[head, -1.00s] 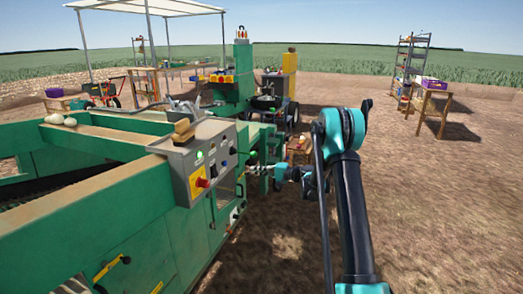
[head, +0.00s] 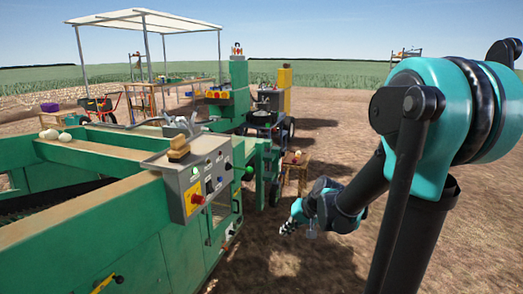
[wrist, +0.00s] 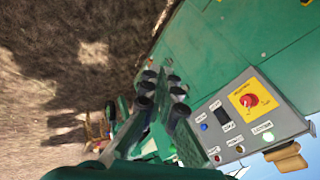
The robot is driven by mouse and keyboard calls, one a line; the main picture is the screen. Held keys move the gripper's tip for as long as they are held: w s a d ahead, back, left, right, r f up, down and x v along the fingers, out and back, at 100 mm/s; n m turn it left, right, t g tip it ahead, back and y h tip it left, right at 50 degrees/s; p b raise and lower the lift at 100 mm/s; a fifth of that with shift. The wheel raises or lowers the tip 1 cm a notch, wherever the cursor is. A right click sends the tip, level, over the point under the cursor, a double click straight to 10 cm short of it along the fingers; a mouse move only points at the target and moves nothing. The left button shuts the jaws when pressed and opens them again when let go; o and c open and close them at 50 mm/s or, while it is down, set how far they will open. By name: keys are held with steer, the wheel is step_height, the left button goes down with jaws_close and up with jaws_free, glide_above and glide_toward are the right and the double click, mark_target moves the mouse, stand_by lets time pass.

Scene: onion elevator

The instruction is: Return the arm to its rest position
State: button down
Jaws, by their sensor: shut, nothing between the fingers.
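My arm is folded at the right of the head view, its teal and black links large and close to the camera. My gripper (head: 287,228) hangs low over bare soil, right of the green machine (head: 115,232) and apart from it. It is shut and empty. In the wrist view the dark finger parts of my gripper (wrist: 160,103) show in the middle, with the green machine's panel (wrist: 235,30) beyond them.
A grey control box (head: 195,178) with a red knob (head: 197,199) sits on the machine's near corner. A wooden stool (head: 296,168) stands behind my gripper. A tan brush-like block (head: 179,148) rests on the box. Open soil lies below my gripper.

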steer(key=s+d+f+h, duration=0.2)
steer(key=s+d, duration=0.3)
steer(key=s, duration=0.3)
steer(key=s+d+f+n+h, duration=0.1)
steer(key=s+d+f+h, duration=0.2)
steer(key=s+d, duration=0.2)
steer(key=s, duration=0.3)
steer(key=shift+d, duration=0.2)
